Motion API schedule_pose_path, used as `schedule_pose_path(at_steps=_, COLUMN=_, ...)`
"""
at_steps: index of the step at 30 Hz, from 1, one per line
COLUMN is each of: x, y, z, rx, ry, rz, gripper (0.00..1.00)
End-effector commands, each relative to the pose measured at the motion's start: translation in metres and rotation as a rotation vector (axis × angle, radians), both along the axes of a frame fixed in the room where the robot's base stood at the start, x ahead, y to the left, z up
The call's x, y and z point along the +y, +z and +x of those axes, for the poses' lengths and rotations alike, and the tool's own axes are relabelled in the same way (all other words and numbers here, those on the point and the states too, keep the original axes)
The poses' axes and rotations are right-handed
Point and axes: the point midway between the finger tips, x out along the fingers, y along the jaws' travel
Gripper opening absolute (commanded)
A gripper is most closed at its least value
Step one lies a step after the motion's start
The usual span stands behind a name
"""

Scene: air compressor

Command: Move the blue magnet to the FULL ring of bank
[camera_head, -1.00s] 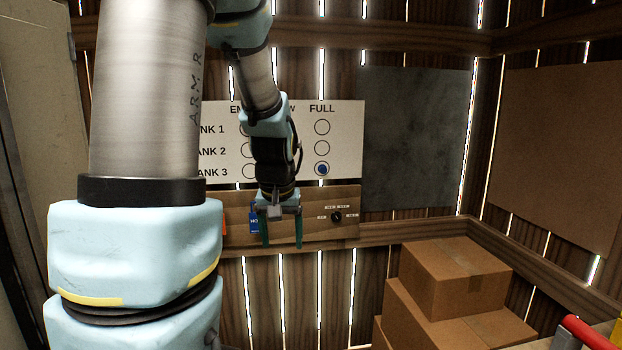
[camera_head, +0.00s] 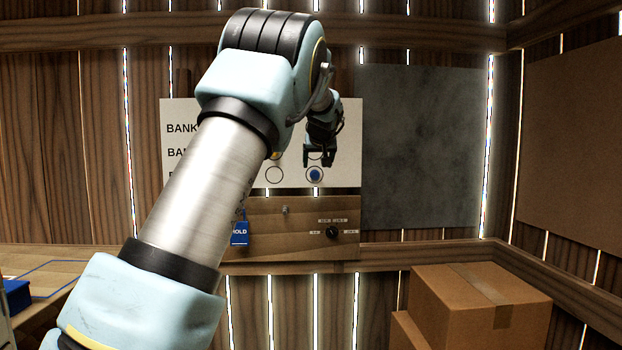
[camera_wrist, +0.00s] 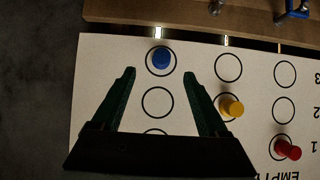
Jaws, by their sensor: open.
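The blue magnet (camera_head: 314,174) sits inside the FULL ring of bank 3 on the white status board (camera_head: 345,170). It also shows in the upside-down wrist view (camera_wrist: 161,59), at the top between the lines of my two fingers. My gripper (camera_head: 320,163) is open and empty in front of the board, just above the magnet in the head view. In the wrist view my fingertips (camera_wrist: 160,72) stand either side, just short of the magnet. The FULL ring of bank 2 (camera_wrist: 158,103) is empty; the FULL ring of bank 1 (camera_wrist: 157,133) is partly hidden by my gripper.
A yellow magnet (camera_wrist: 231,106) is at LOW of bank 2 and a red magnet (camera_wrist: 288,149) at EMPTY of bank 1. Below the board, a wooden panel carries a dial (camera_head: 332,232) and a blue HOLD tag (camera_head: 239,233). Cardboard boxes (camera_head: 480,305) stand lower right.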

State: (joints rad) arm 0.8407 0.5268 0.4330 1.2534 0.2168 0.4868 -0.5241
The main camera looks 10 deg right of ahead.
Motion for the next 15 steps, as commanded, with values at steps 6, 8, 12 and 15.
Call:
schedule_pose_path(at_steps=6, x=-0.003, y=-0.012, z=0.019, rx=0.0, ry=0.0, rz=0.0, gripper=0.77)
schedule_pose_path(at_steps=8, x=-0.003, y=-0.013, z=0.022, rx=0.0, ry=0.0, rz=0.0, gripper=0.77)
schedule_pose_path(at_steps=12, x=-0.003, y=-0.021, z=0.038, rx=0.003, ry=0.002, rz=0.002, gripper=0.77)
schedule_pose_path(at_steps=15, x=-0.004, y=-0.029, z=0.051, rx=0.003, ry=0.001, rz=0.002, gripper=0.77)
